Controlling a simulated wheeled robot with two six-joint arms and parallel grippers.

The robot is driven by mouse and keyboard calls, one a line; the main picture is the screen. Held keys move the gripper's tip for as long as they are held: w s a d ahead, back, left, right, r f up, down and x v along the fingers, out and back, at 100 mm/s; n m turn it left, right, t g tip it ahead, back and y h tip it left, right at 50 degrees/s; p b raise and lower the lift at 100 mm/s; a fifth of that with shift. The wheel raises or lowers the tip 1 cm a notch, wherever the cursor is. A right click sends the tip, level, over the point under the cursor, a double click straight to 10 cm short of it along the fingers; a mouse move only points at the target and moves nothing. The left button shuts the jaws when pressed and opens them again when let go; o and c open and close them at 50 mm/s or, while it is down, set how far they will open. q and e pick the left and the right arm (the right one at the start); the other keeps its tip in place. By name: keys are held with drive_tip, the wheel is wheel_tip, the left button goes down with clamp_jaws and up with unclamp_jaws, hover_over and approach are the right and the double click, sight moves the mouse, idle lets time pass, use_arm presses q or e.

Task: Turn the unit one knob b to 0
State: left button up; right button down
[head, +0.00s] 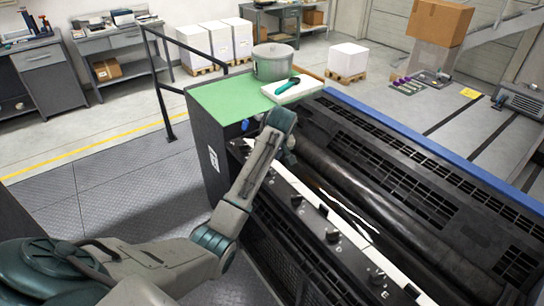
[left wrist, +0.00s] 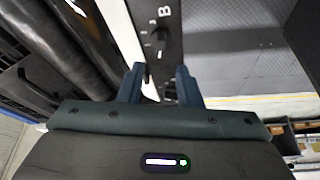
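A dark strip with small knobs runs along the near edge of the ink unit (head: 345,195). In the left wrist view, a dark knob (left wrist: 156,42) stands on it below a white letter B, with small scale marks beside it. The marks are too small to read its setting surely. My left gripper (left wrist: 160,68) is open, its two fingers apart and pointing toward the strip, with knob B just beyond the fingertips. Another dark part shows between the fingers. In the head view my left arm reaches the strip's far end and hides knob B. My right gripper is not in view.
More knobs (head: 333,236) line the strip toward the lower right. A long dark roller (head: 350,185) lies beside it. A pot (head: 273,62) and a white block with a green-handled tool stand on the green top (head: 225,98). A dark railing (head: 160,85) stands left of the unit.

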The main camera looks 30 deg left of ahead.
use_arm(q)
drive_tip(key=v, duration=0.3)
drive_tip(key=shift+s+r+b, duration=0.1)
drive_tip(key=shift+r+b, duration=0.15)
drive_tip(key=shift+b, duration=0.15)
